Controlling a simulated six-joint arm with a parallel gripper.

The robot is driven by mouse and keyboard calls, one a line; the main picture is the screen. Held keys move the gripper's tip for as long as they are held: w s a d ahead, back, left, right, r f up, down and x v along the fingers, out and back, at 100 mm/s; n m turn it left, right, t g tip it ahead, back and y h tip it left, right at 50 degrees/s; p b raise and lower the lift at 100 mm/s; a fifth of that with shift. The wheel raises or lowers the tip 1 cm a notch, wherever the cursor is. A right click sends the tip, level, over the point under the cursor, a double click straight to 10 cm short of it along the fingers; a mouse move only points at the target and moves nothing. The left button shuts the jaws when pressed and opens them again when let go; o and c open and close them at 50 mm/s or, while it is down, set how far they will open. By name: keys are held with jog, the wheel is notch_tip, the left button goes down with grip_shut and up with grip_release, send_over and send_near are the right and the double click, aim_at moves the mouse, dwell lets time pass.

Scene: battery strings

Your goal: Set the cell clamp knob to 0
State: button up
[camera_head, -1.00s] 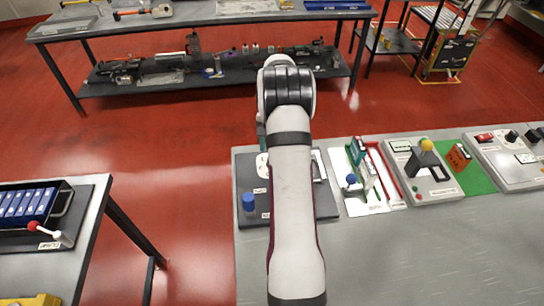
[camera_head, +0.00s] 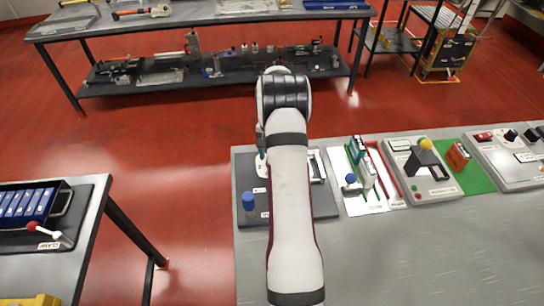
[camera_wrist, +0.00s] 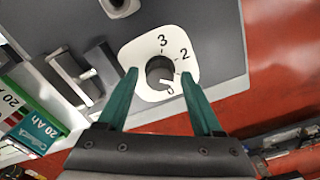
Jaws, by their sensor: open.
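The cell clamp knob (camera_wrist: 160,70) is a dark round knob on a white dial plate (camera_wrist: 190,48) in the wrist view. The figures 3, 2 and 0 can be read around it; the 0 lies nearest my gripper. The knob's exact setting is hard to tell. My gripper (camera_wrist: 159,75) is open, with one teal finger on each side of the knob; I cannot tell whether they touch it. In the head view my arm hides most of the dial, and only the plate's left edge (camera_head: 261,168) shows.
A grey clamp block (camera_wrist: 75,75) and green-and-white cells (camera_wrist: 35,125) lie left of the dial in the wrist view. In the head view, a blue knob (camera_head: 249,201) stands on the same dark base. Cells in a rack (camera_head: 358,160) stand to the right.

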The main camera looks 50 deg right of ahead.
grip_shut()
jog(key=m, duration=1)
grip_release()
jog(key=shift+r, duration=1.8)
